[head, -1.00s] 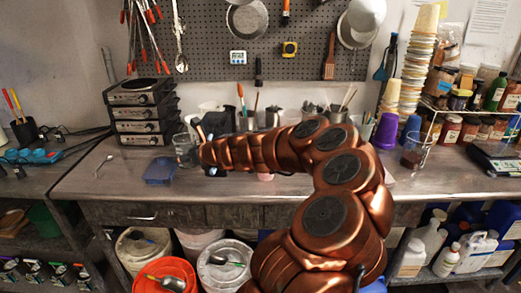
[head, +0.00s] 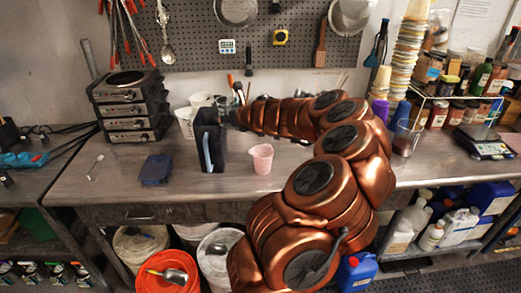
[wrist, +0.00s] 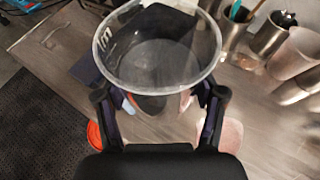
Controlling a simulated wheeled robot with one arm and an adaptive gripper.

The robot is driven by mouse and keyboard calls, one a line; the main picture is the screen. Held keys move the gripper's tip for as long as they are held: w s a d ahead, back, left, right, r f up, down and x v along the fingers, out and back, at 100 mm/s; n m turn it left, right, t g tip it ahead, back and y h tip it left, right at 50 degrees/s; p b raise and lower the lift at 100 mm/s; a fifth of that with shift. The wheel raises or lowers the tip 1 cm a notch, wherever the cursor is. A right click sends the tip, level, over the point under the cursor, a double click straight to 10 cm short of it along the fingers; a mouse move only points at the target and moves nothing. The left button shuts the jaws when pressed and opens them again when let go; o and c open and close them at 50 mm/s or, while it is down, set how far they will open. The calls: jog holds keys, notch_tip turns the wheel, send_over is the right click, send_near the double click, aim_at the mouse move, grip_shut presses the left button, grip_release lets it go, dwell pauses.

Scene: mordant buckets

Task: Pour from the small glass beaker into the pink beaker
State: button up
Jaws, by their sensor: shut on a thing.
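In the head view my gripper (head: 209,143) is a dark block above the bench, and I cannot make out the glass beaker there. The pink beaker (head: 261,158) stands upright on the bench, to the right of my gripper and apart from it. A pale pink shape at the lower right of the wrist view (wrist: 231,138) appears to be it.
White containers (head: 186,124) and tool pots stand behind my gripper. A blue tray (head: 156,169) lies to the left, near stacked hotplates (head: 127,106). A larger glass beaker (head: 405,138) stands at the right. The bench front is mostly clear.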

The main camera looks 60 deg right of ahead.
jog(key=shift+m+t+y, duration=0.4)
jog(key=shift+m+t, duration=0.2)
jog(key=shift+m, duration=0.1)
jog(key=f+b, duration=0.7)
jog(key=f, duration=0.1)
jog(key=f+b, duration=1.5)
jog(key=b, duration=0.1)
jog(key=shift+s+d+f, duration=0.3)
jog(key=shift+d+f, duration=0.05)
jog(key=shift+f, duration=0.05)
notch_tip(320, 180, up, 8)
jog(key=s+d+m+t+p, duration=0.1)
jog(key=m+p, duration=0.1)
jog(key=p, duration=0.4)
jog(key=shift+d+r+m+t+y, duration=0.25)
jog(key=shift+d+m+t+y, duration=0.05)
jog(key=shift+d+m+y, duration=0.1)
jog(key=shift+s+d+r+m+t, duration=0.3)
jog(key=shift+s+d+m, duration=0.05)
jog(key=shift+m, duration=0.15)
jog(key=shift+r+m+t+b, duration=0.35)
jog(key=shift+r+m+t, duration=0.1)
jog(key=shift+m, duration=0.25)
jog(key=shift+r+m+t+y+b, duration=0.3)
jog(key=shift+r+m+b, duration=0.2)
jog(key=shift+m+b, duration=0.15)
jog(key=shift+f+m+b, duration=0.1)
jog(key=shift+m+b, duration=0.25)
jog(key=shift+b, duration=0.1)
dwell(0.8)
